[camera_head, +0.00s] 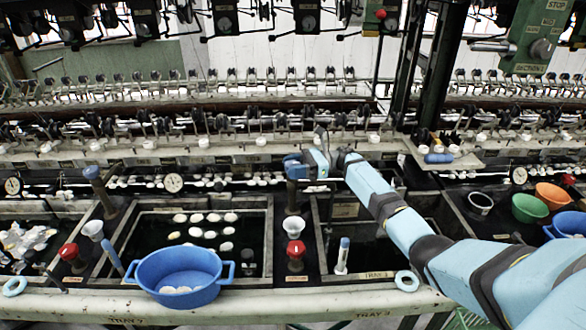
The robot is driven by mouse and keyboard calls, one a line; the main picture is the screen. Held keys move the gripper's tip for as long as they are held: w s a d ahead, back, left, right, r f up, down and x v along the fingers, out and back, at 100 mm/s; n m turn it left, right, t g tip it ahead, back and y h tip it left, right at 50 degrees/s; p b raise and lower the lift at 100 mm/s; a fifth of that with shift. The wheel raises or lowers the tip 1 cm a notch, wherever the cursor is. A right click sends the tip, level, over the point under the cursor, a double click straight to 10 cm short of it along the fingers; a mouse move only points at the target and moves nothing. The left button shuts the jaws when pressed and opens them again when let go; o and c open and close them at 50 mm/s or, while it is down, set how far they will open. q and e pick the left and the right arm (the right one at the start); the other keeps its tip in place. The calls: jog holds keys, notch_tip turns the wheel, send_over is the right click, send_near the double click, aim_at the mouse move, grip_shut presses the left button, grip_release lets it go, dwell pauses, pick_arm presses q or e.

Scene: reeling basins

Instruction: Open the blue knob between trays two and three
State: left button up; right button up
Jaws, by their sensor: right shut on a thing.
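A blue knob (291,161) tops a dark upright post between tray two (268,225) and tray three (316,240). My right arm reaches in from the lower right across tray three. My right gripper (301,164) is shut on the blue knob from its right side, and its fingers partly hide the knob. I cannot tell how far the knob is turned. Tray two holds dark water with several white cocoons (196,218). My left gripper is not in view.
Below the knob stand a white funnel (293,225) and a red knob (296,249). A blue basin (178,274) sits on tray two's front edge. Another blue knob (92,173) stands at left. Green (529,208) and orange bowls (553,195) are at right. Reeling machinery spans the back.

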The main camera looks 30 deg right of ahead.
jog(key=o, duration=0.9)
jog(key=shift+a, duration=0.1)
jog(key=shift+b+v, duration=1)
jog(key=shift+v, duration=5.95)
